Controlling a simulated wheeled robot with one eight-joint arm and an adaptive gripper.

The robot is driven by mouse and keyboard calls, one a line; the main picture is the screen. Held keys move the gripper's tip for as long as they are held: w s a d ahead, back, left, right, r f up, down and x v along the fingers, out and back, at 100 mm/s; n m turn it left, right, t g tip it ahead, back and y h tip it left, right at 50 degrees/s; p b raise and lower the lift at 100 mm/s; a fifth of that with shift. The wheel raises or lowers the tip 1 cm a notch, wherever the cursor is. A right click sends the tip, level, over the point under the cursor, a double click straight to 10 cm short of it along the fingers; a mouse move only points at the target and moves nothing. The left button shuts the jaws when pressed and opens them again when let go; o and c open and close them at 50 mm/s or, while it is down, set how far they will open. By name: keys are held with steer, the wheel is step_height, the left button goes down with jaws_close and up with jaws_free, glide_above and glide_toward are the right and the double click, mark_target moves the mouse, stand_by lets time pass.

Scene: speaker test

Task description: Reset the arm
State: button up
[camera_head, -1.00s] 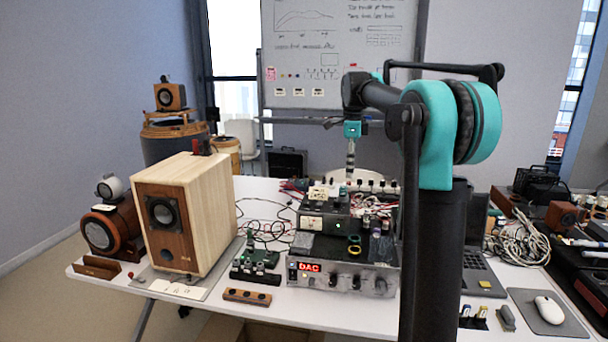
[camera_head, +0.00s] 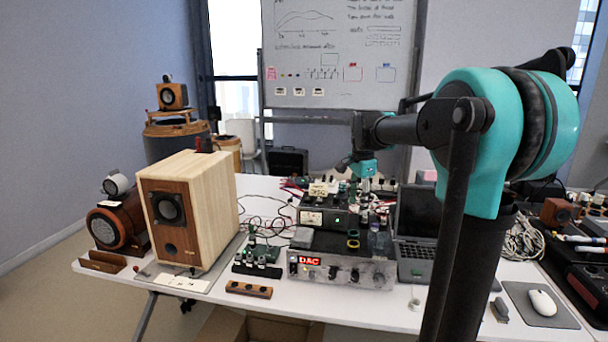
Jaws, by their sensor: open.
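My arm rises at the right and reaches left over the table. Its teal joint and black links fill much of the right side. My gripper (camera_head: 345,164) is at the arm's far end, small and dark beside a teal wrist part. It is open and seems to hold nothing. It shows in front of and above the stacked electronics; its exact height over them is hard to tell.
A wooden speaker (camera_head: 186,212) stands on the white table's left. The DAC box (camera_head: 340,272) with a red display is in the middle, below the gripper. A laptop (camera_head: 415,225) is partly hidden by my arm. A mouse (camera_head: 543,302) lies right; a whiteboard (camera_head: 340,50) stands behind.

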steer(key=s+d+f+n+t, duration=0.2)
steer(key=s+f+n, duration=1.2)
steer(key=s+f, duration=0.8)
steer(key=s+t, duration=0.1)
steer(key=s, duration=0.3)
steer(key=shift+d+f, duration=0.15)
steer(key=shift+d, duration=0.1)
